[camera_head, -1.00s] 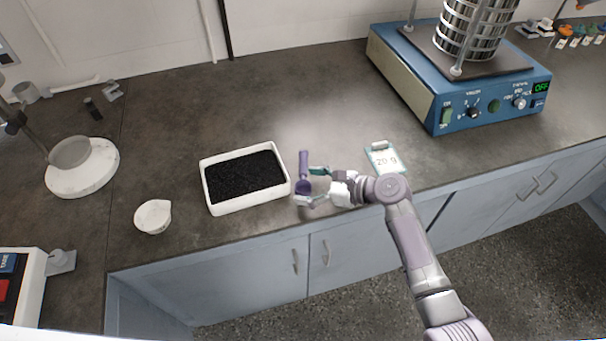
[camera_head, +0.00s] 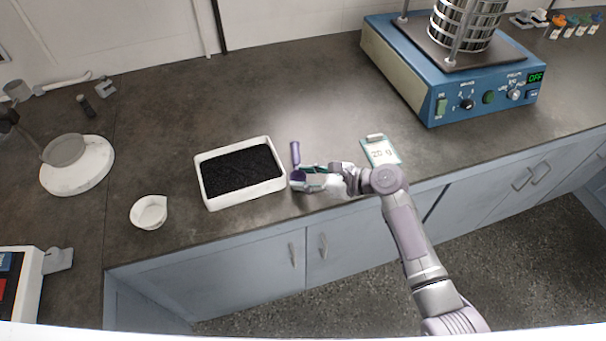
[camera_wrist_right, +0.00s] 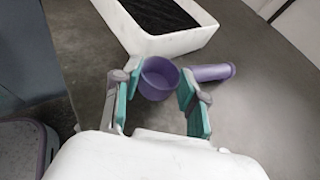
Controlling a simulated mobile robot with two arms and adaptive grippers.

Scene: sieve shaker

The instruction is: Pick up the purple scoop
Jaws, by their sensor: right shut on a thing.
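The purple scoop (camera_head: 295,154) is on the dark counter just right of the white tray, its handle pointing away from the counter's front edge. In the right wrist view its round cup (camera_wrist_right: 158,78) sits between the fingers and its handle (camera_wrist_right: 212,72) passes behind one finger to the right. My right gripper (camera_head: 300,178) is shut on the scoop's cup, low over the counter; its teal finger pads also show in the right wrist view (camera_wrist_right: 160,98). In the head view the fingers partly hide the cup. My left gripper is not in view.
The white tray (camera_head: 203,192) of black grains stands close left of the scoop. A small white bowl (camera_head: 149,212) is further left. A clipboard-like card marked 20 g (camera_head: 381,151) lies to the right. A blue sieve shaker (camera_head: 455,95) stands at the back right.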

